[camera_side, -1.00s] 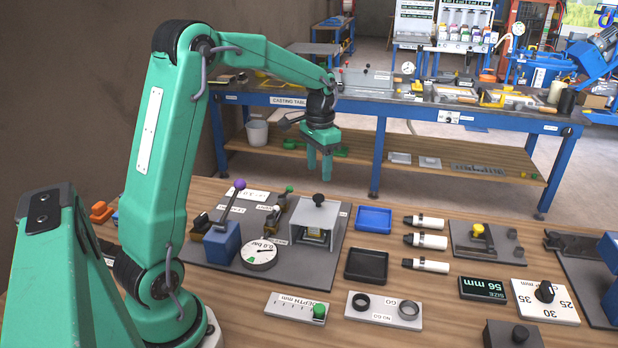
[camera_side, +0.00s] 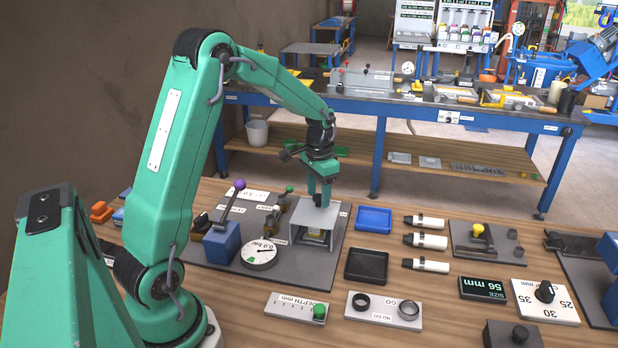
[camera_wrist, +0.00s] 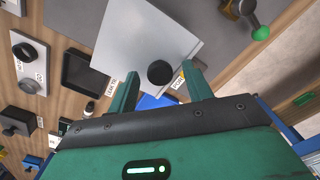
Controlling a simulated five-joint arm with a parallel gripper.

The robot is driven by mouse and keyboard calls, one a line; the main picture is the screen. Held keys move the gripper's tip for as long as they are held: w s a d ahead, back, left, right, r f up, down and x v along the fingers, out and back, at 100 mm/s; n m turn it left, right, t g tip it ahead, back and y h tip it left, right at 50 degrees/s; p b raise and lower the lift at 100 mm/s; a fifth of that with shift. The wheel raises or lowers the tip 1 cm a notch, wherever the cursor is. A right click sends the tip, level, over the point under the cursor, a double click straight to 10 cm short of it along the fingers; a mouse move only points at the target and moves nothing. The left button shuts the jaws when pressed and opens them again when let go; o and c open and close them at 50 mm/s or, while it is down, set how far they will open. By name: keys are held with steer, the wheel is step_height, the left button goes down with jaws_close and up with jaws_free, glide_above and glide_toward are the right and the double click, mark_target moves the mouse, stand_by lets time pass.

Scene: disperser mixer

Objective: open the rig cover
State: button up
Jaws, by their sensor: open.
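The rig cover (camera_side: 311,219) is a grey metal box-like hood on the rig's dark base plate, with its front side open. A black round knob (camera_wrist: 159,73) stands on its top; in the side view the knob (camera_side: 317,200) shows just below my fingers. The cover's flat top (camera_wrist: 150,40) fills the upper middle of the wrist view and looks closed. My gripper (camera_side: 320,192) is above the cover, pointing down. In the wrist view its two green fingers (camera_wrist: 160,88) are spread, one on each side of the knob, with gaps visible. A yellowish item sits under the cover.
A blue block with a purple-knobbed lever (camera_side: 233,199) and a round pressure gauge (camera_side: 259,253) stand left of the cover. A green-topped lever (camera_wrist: 260,32) is near it. A blue tray (camera_side: 374,219) and a black tray (camera_side: 367,266) lie to its right.

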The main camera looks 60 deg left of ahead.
jaws_close()
steer(key=s+d, duration=0.7)
steer(key=d, duration=0.1)
steer(key=shift+s, duration=0.35)
stand_by(0.4)
jaws_free()
steer(key=shift+r, duration=0.1)
step_height(320, 180, up, 8)
stand_by(0.6)
steer(key=shift+s, duration=0.1)
